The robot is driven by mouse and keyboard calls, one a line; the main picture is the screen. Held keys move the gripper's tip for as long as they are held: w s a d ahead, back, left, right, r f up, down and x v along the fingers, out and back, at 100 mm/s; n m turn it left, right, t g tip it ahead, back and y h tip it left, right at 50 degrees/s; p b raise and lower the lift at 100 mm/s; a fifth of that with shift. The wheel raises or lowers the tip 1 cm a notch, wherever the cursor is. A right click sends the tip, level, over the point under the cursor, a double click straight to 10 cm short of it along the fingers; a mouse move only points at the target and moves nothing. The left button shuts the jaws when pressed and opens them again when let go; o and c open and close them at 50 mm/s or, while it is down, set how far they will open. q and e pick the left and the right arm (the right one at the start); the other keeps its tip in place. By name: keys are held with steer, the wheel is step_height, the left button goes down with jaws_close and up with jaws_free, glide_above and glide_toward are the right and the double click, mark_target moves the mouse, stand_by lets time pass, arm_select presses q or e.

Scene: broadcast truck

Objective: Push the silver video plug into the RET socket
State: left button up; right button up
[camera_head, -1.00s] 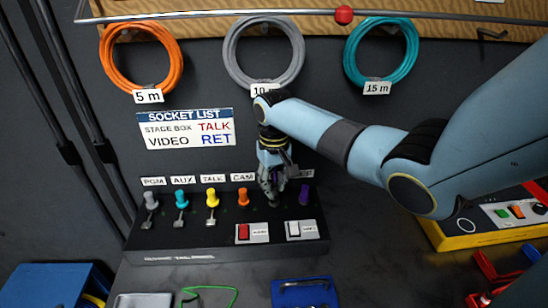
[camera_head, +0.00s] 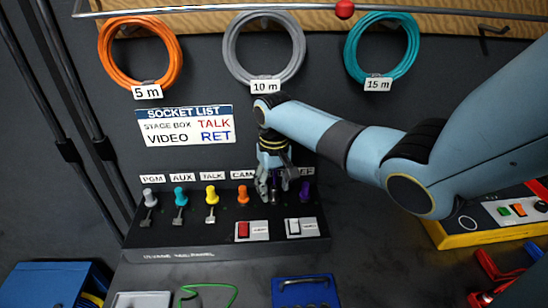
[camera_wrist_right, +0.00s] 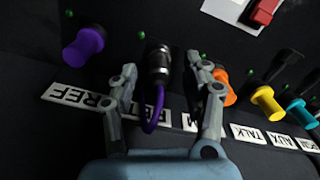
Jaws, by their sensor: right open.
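The silver video plug (camera_wrist_right: 158,64) shows in the wrist view, with a purple cable (camera_wrist_right: 152,112) looping from it. It stands at the panel in the RET place, between the purple REF plug (camera_wrist_right: 84,46) and the orange plug (camera_wrist_right: 224,88). How deep it sits in the socket cannot be told. My right gripper (camera_head: 273,186) is open, its fingers on either side of the plug and apart from it. The RET label (camera_wrist_right: 150,110) is partly hidden behind the cable and fingers. My left gripper is not in view.
The black panel (camera_head: 190,240) carries several coloured plugs, a red switch (camera_head: 243,231) and a white switch (camera_head: 294,228). A socket list (camera_head: 186,125) hangs above, reading VIDEO RET. A yellow-edged box (camera_head: 460,240) stands at the right; a blue tray (camera_head: 305,292) lies in front.

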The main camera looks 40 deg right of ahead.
mark_target(274, 184)
step_height(274, 184, up, 12)
stand_by(0.5)
steer(key=shift+f, duration=0.1)
stand_by(0.5)
